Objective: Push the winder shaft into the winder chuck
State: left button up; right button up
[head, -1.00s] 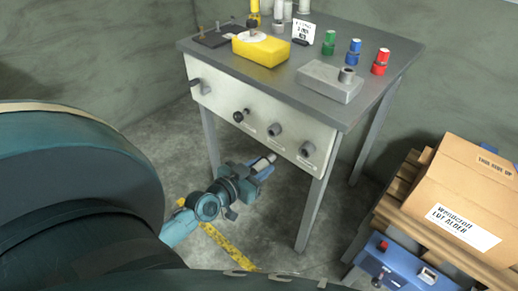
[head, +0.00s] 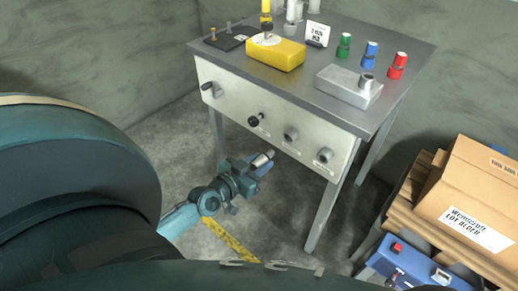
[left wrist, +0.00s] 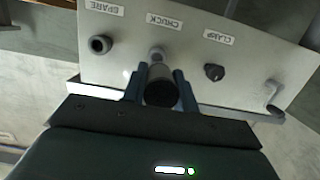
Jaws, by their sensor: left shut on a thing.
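The winder shaft (left wrist: 161,86) is a dark-ended cylinder gripped between the two blue fingers of my left gripper (left wrist: 160,88) in the left wrist view. In the head view my left gripper (head: 258,164) is low in front of the bench panel, and the shaft's pale tip (head: 263,157) sticks out toward it. The winder chuck (head: 291,134) is a grey socket on the panel. In the left wrist view the chuck (left wrist: 157,54), under the CHUCK label, lies straight beyond the shaft and is partly hidden by it. I cannot tell the gap there. My right gripper is not in view.
The panel (head: 230,95) also carries a black clamp knob (head: 255,120), a spare socket (head: 325,155) and a crank (head: 211,90). The bench top (head: 300,90) holds a yellow block (head: 275,53) and a grey block (head: 347,87). A carton (head: 475,195) stands at right.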

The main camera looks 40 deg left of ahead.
aim_at(272, 152)
pick_arm(q)
jog(key=shift+r+x, duration=0.2)
jog(key=shift+x, duration=0.75)
jog(key=shift+r+x, duration=0.15)
jog(key=shift+x, duration=0.8)
jog(key=shift+r+x, duration=0.2)
jog(key=shift+x, duration=0.75)
jog(key=shift+w, duration=0.15)
jog(key=shift+p, duration=0.45)
jog(key=shift+r+b+x, duration=0.15)
jog(key=shift+b+x, duration=0.05)
jog(key=shift+x, duration=0.65)
jog(key=shift+r+b+x, duration=0.15)
jog(key=shift+x, duration=0.75)
jog(key=o, duration=1.1)
jog(key=p+v, duration=0.1)
jog(key=v, duration=1.2)
jog(key=shift+r, duration=0.15)
